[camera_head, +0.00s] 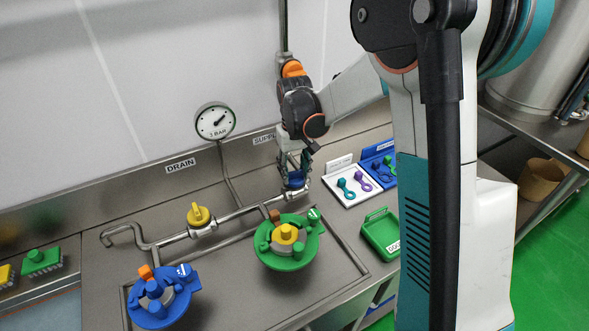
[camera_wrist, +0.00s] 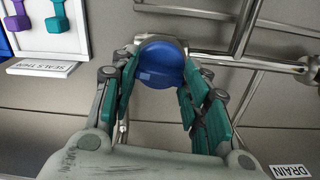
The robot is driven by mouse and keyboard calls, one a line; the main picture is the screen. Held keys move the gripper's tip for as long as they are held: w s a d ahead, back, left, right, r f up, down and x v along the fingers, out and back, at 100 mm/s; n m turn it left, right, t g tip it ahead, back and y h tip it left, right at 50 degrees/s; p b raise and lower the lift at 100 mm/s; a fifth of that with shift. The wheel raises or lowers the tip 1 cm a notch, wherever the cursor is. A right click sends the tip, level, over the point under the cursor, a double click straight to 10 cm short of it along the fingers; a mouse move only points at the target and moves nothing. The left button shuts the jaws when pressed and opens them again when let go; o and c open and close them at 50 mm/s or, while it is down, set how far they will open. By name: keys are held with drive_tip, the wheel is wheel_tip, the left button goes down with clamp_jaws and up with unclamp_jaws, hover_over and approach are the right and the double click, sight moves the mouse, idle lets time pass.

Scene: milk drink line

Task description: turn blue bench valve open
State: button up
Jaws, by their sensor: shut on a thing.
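The blue bench valve (camera_head: 296,181) is a blue knob on the steel pipe at the back of the bench, below a partly hidden label. In the wrist view its round blue head (camera_wrist: 161,63) sits between the green finger pads. My gripper (camera_head: 294,170) points down over it and is shut on the knob; it also shows in the wrist view (camera_wrist: 157,82). The fingers hide part of the knob in the head view, and its handle direction is hard to tell.
A yellow valve (camera_head: 199,215) stands on the same pipe, near the DRAIN label (camera_head: 181,166). A gauge (camera_head: 215,121) rises behind. Blue (camera_head: 158,298) and green (camera_head: 287,242) round fittings stand in front. A white tool tray (camera_head: 343,196) and green tray (camera_head: 381,234) lie right.

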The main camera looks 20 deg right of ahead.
sight(294, 172)
drive_tip(key=shift+n, duration=0.7)
drive_tip(key=o, duration=1)
drive_tip(key=shift+o, duration=0.2)
wheel_tip(294, 172, up, 12)
